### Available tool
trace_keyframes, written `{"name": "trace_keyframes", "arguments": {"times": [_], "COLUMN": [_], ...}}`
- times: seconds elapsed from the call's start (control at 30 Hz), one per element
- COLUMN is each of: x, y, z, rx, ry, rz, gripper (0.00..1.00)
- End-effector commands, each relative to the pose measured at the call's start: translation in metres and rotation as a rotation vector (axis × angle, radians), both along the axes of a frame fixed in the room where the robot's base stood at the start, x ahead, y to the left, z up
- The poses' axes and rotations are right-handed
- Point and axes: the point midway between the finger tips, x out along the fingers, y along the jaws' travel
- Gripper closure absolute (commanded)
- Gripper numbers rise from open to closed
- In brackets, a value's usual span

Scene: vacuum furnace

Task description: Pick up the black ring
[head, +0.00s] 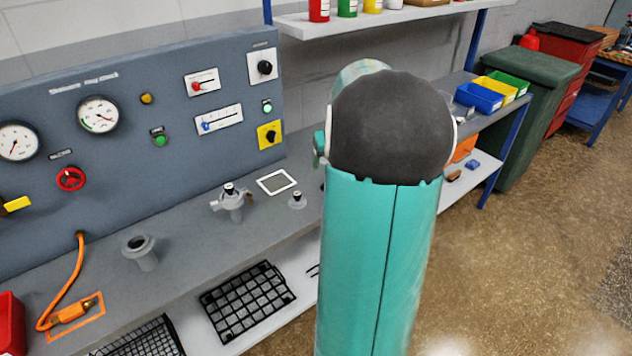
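A dark ring-like top (138,244) sits on a short grey cylinder (149,261) on the grey bench, left of centre in the head view. It may be the black ring, but I cannot tell whether it is a separate piece. My own teal arm with its dark rounded joint fills the middle right and hides part of the bench. A small dark edge shows beside the arm at the bench; it is too hidden to name. My gripper is not visible, so its relation to the ring is hidden.
A grey valve fitting (232,203), a small stub (297,201) and a white-framed pad (277,181) are on the bench. An orange hose (72,285) lies at left. The control panel (120,160) rises behind. Black grates (247,298) lie on the lower shelf. Open floor (530,260) is at right.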

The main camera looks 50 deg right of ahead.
Motion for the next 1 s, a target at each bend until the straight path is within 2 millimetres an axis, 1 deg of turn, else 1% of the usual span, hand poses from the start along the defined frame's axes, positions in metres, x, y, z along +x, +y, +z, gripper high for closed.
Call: {"name": "trace_keyframes", "arguments": {"times": [0.03,0.17,0.4,0.5,0.77,1.0], "x": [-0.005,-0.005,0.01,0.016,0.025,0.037], "y": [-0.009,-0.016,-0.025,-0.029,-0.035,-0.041], "z": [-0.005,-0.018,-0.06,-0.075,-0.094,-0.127], "rx": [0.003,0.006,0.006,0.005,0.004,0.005], "ry": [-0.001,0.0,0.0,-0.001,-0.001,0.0], "rz": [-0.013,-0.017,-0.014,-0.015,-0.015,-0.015], "gripper": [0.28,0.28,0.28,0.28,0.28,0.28]}}
